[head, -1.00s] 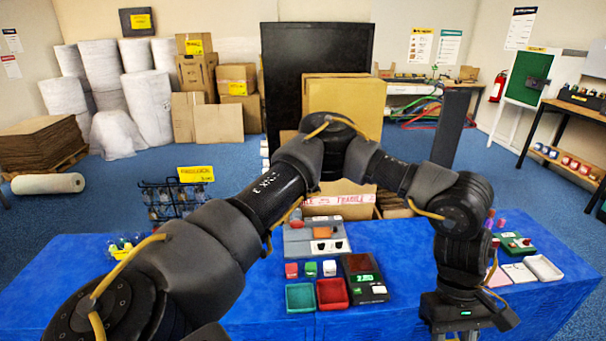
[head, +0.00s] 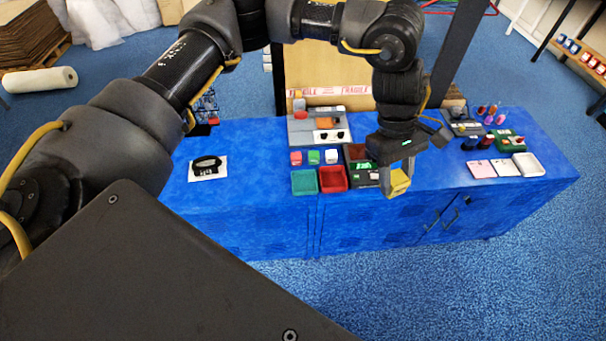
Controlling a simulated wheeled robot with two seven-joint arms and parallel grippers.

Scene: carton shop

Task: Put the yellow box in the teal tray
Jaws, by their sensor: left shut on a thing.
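The yellow box (head: 400,182) is held by my left gripper (head: 396,184), which is shut on it. It hangs near the front edge of the blue-covered table, in front of the dark scale. The gripper covers part of the box. The teal tray (head: 304,183) stands on the table to the left of the held box, and its inside looks empty. The red tray (head: 333,180) stands between them, right beside the teal tray. My right gripper does not show.
Red, green and white small boxes (head: 314,157) stand in a row behind the trays. The dark scale (head: 361,172) is right of the red tray. A white tray (head: 528,165) and cards lie at the right. A grey stand (head: 301,132) is at the back.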

